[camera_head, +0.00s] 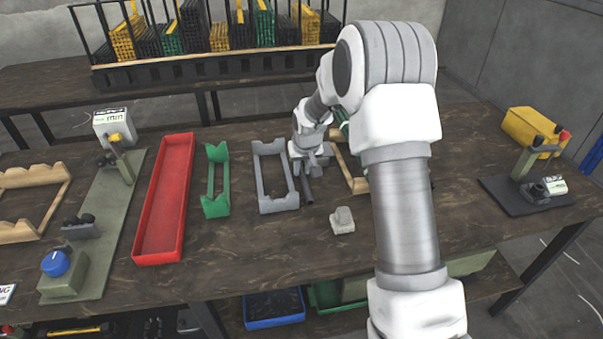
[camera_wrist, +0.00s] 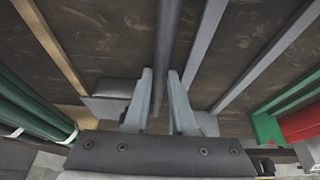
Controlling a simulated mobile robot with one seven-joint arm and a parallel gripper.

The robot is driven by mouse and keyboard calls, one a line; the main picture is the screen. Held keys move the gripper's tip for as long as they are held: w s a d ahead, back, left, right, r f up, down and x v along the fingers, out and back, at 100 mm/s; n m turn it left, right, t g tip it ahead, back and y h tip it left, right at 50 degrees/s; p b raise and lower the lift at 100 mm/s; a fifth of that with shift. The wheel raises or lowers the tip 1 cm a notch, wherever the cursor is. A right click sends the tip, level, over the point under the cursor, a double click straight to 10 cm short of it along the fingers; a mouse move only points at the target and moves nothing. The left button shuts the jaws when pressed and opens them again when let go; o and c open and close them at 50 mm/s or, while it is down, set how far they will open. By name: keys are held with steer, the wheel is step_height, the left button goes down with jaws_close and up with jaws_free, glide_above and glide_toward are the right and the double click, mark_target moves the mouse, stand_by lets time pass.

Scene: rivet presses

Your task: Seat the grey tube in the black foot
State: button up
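The grey tube (camera_wrist: 168,40) is a dark grey rod. In the wrist view it runs from the top edge down between the two fingers of my gripper (camera_wrist: 160,75). The fingers close around it with little or no gap. In the head view the tube's near end (camera_head: 307,189) sticks out toward me from below my gripper (camera_head: 308,172), just right of the grey cradle (camera_head: 279,205). Small black parts stand on the left press (camera_head: 81,229) and the right press (camera_head: 539,188); I cannot tell which one is the black foot.
A green cradle (camera_head: 216,206) and a red tray (camera_head: 140,235) lie left of the grey cradle. A light grey block (camera_head: 343,221) sits in front. Green tubes (camera_wrist: 35,118) lie beside my gripper, near a wooden cradle. Bare tabletop separates my arm from the right press.

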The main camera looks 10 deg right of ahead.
mark_target(302, 173)
jaws_close()
steer(key=shift+r, duration=0.15)
step_height(302, 173, up, 10)
steer(key=p, duration=0.2)
steer(key=s+r+p, duration=0.2)
steer(key=s+p, duration=1)
steer(key=s, duration=0.6)
steer(key=shift+s+r+p, duration=0.2)
steer(key=shift+s+p, duration=0.15)
steer(key=shift+s, duration=0.05)
steer(key=shift+s+d+f, duration=0.1)
steer(key=shift+s+d, duration=0.05)
